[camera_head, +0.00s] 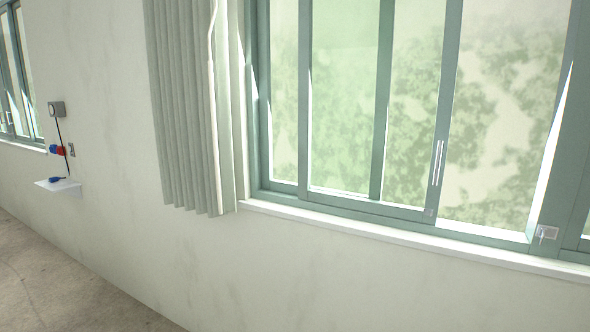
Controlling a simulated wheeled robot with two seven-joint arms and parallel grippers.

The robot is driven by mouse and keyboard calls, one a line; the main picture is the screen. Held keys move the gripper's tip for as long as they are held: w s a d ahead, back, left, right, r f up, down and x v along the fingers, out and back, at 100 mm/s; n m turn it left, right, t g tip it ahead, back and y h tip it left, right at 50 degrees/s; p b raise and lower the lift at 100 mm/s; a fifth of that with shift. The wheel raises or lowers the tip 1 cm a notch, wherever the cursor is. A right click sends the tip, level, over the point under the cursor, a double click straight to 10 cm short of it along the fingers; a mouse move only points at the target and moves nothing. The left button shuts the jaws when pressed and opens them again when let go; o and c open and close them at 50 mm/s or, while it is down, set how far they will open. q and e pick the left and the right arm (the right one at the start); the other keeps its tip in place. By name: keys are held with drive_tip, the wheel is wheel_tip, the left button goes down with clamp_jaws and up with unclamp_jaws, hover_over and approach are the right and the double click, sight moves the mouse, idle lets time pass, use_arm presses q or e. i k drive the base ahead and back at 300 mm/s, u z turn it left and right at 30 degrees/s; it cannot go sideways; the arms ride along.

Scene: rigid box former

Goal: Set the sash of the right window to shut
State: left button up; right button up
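The right window is the large green-framed one (480,233) filling the right of the head view. Its sliding sash (442,105) has a pale upright pull handle (437,162) on its right stile. A small catch piece (429,212) shows at the stile's foot. The sash stands well to the left of the right jamb (560,150), with a wide gap between them, so the window is open. A clear latch or keeper (547,232) sits low at the jamb. Neither of my grippers is in view.
A pale vertical blind (190,110) hangs gathered at the window's left side, with a white cord or wand. A white sill (380,229) runs below. Farther left are another window (14,75), a wall socket (56,108) and a small shelf (58,185). The visible floor (60,280) is clear.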

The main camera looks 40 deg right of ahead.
sight(428, 215)
drive_tip(key=z, duration=0.45)
drive_tip(key=i, duration=1.7)
drive_tip(key=z, duration=1.05)
